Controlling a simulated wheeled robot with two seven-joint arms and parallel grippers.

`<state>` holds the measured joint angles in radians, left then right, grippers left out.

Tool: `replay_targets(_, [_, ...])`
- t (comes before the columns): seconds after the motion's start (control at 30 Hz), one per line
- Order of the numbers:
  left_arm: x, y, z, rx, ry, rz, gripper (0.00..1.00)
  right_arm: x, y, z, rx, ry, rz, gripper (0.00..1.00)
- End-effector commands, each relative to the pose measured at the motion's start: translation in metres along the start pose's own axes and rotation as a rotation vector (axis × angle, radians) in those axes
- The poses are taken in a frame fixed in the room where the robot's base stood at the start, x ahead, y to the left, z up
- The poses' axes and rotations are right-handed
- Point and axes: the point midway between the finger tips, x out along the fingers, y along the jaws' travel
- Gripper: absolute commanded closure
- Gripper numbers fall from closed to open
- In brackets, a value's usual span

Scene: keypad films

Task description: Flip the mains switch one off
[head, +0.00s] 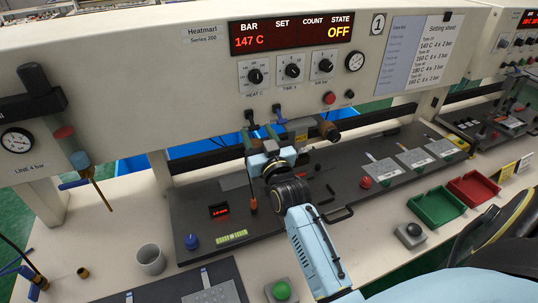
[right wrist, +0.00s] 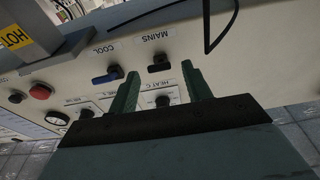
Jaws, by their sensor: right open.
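The mains switch (right wrist: 159,67) is a small dark toggle beside its MAINS label on the pale panel. In the right wrist view it appears upside down, framed between my fingers and beyond them, with no clear contact. In the head view the dark switch (head: 250,117) sits on the machine's lower front, just above my gripper. I cannot tell its lever position for sure. My right gripper (head: 261,137) is open and empty, pointing up at the panel; its green fingers show in the right wrist view (right wrist: 161,84). My left gripper is out of view.
A blue COOL switch (right wrist: 106,76) is close beside the mains switch. Knobs (head: 291,71) and a red button (head: 329,98) are nearby on the panel. The display (head: 291,34) reads 147 C and OFF. A grey cup (head: 150,259) and green tray (head: 437,206) stand below.

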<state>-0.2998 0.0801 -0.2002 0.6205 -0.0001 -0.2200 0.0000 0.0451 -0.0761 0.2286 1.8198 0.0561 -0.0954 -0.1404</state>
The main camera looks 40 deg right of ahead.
Motion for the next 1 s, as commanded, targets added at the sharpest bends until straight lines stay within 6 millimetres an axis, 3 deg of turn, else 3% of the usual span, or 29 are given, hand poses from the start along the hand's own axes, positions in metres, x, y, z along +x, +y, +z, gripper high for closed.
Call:
replay_targets(0.3, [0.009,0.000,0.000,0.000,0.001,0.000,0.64,-0.070,0.000,0.002,0.000,-0.002,0.001,0.51])
replay_targets(0.5, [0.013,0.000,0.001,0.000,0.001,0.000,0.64,-0.101,0.000,0.001,0.000,-0.002,0.000,0.51])
replay_targets(0.7, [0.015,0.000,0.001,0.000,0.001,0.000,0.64,-0.115,0.000,0.000,0.000,0.001,0.000,0.51])
replay_targets(1.0, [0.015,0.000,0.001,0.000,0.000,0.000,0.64,-0.117,0.000,0.000,0.000,0.001,0.000,0.51])
